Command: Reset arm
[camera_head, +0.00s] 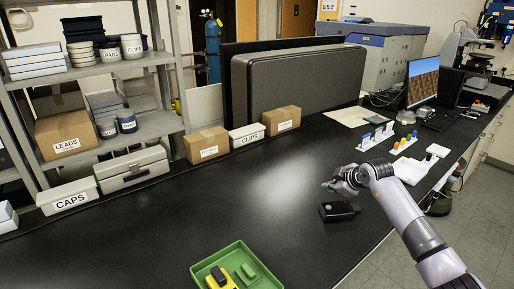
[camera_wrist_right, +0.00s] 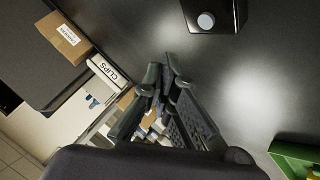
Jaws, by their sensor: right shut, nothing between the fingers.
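My right arm comes in from the lower right in the head view. Its gripper (camera_head: 328,185) is above the black bench (camera_head: 225,215), beside and a little behind a small black box (camera_head: 338,212). The right gripper (camera_wrist_right: 164,78) also shows in the wrist view, with its fingers together at the tips and nothing held. In that view the black box (camera_wrist_right: 226,12) with a round grey button is at the top, apart from the fingers. My left gripper is not in view.
A green tray (camera_head: 265,270) with yellow-black and green items is at the front. Cardboard boxes (camera_head: 207,144) and a CLIPS box (camera_head: 247,137) line the back. Small colored bottles (camera_head: 405,143) and a white tray (camera_head: 411,170) stand right of the gripper. The bench middle is clear.

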